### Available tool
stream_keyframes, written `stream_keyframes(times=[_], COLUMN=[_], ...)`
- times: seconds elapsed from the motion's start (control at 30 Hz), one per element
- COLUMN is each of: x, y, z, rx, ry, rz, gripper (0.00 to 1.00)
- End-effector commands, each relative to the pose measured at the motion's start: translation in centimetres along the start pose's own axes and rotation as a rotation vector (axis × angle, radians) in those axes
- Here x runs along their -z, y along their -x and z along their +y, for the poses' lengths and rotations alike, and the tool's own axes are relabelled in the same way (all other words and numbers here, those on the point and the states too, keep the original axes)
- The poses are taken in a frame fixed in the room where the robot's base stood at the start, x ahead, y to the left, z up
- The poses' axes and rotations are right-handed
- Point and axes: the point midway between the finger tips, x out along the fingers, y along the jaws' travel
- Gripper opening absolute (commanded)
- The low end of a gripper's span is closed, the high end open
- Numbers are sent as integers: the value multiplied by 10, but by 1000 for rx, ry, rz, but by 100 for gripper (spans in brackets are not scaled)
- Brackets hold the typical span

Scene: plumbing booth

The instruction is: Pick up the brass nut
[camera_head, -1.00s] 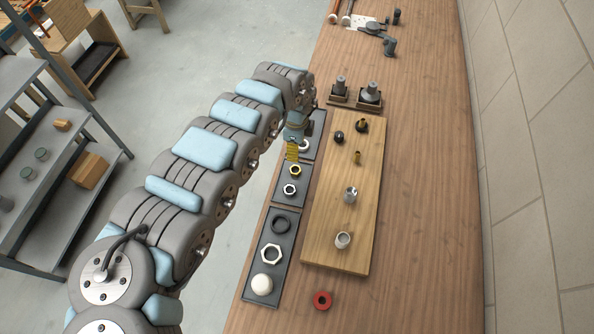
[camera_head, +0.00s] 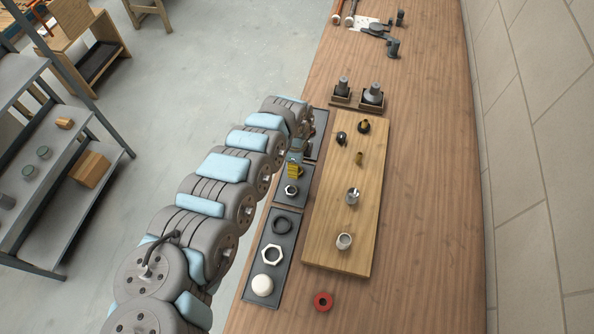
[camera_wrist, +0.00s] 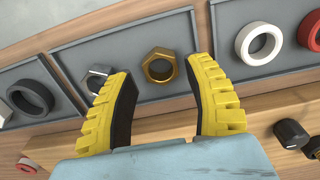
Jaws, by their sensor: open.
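The brass nut (camera_wrist: 159,66) lies flat on a dark grey tray (camera_wrist: 124,60) in the wrist view, just beyond and between my fingertips. My gripper (camera_wrist: 164,78) is open, its two yellow ribbed fingers with black pads apart and nothing between them. A smaller silver nut (camera_wrist: 97,77) lies on the same tray, close to the left finger and partly hidden by it. In the head view my gripper (camera_head: 295,170) is low over the middle tray (camera_head: 283,197), and it hides the brass nut there. The silver nut (camera_head: 291,190) shows just below the fingers.
A near tray (camera_head: 258,296) holds a black ring (camera_head: 282,224), a white nut (camera_head: 272,254) and a white cap (camera_head: 262,285). A wooden board (camera_head: 325,256) with several fittings stands right of the trays. A red ring (camera_head: 323,301) lies on the bench. The bench's right side is clear.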

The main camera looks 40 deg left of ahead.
Motion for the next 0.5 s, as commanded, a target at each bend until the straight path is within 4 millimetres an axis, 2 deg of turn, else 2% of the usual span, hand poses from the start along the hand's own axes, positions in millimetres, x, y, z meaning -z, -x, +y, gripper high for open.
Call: stream_keyframes(times=[0.3, 0.5], x=[0, -1], y=[-26, -29], z=[0, 1], rx=[1, 1], ry=[0, -2], rz=[1, -1], gripper=[52, 52])
